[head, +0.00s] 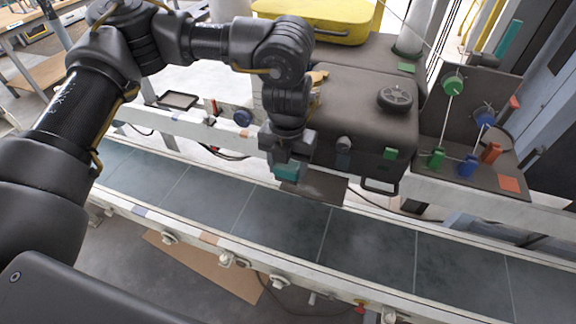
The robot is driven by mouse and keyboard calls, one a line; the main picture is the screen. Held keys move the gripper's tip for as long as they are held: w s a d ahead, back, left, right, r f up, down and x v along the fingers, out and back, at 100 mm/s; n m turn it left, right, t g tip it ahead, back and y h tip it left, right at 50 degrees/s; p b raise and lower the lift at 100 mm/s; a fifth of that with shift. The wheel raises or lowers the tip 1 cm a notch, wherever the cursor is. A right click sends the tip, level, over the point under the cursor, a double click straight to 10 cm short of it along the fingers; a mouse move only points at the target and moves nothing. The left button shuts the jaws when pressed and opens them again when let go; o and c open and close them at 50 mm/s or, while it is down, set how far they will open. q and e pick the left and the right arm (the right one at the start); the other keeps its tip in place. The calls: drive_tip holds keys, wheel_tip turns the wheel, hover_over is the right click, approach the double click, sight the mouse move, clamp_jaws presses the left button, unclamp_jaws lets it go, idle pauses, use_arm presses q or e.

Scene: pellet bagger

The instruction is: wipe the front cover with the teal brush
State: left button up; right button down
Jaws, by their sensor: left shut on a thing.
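My left gripper (290,155) points down in front of the dark grey machine housing. It is shut on the teal brush (286,172), whose teal part shows just below the fingers. The brush is close to the front cover (345,150), the front face of the housing; I cannot tell whether they touch. My arm and gripper hide the left part of that face. My right gripper is not in view.
A conveyor (270,218) with dark panels runs across below the housing. A panel with coloured knobs (453,84) stands at the right. A black handwheel (396,95) sits on top of the housing, and a yellow bin (318,22) is behind.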

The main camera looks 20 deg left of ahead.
use_arm(q)
drive_tip(key=shift+r+p, duration=1.7)
drive_tip(key=shift+r, duration=0.9)
drive_tip(key=shift+r+p, duration=1.2)
drive_tip(key=shift+r, duration=0.35)
drive_tip(key=shift+f, duration=0.15)
